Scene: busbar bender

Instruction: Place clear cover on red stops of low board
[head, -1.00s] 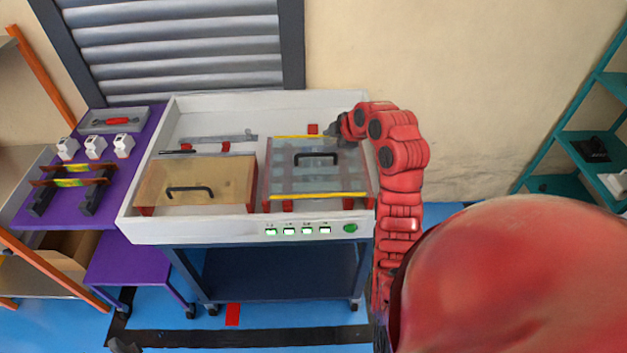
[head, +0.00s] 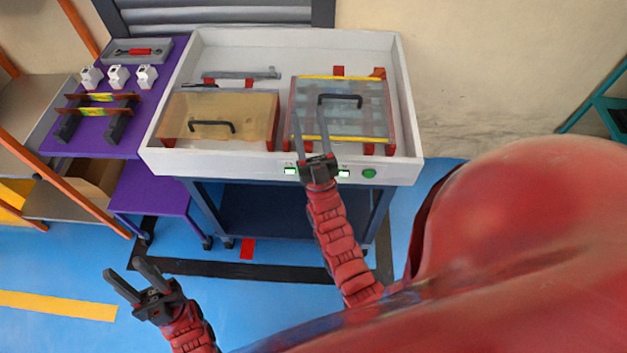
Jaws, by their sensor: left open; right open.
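The clear cover (head: 365,118) with a black handle and yellow edge strips lies flat on the red stops (head: 338,71) in the right part of the white tray-like board (head: 230,50). A second clear cover (head: 245,108), with a black handle, lies over a tan panel on the left. My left gripper (head: 122,276) is open and empty over the blue floor at lower left.
A purple table (head: 115,143) on the left holds white breakers (head: 118,76), black stands with yellow-marked bars (head: 97,112) and a grey tray (head: 140,52). A grey bar (head: 242,75) lies at the board's back. Green shelving (head: 600,105) stands far right.

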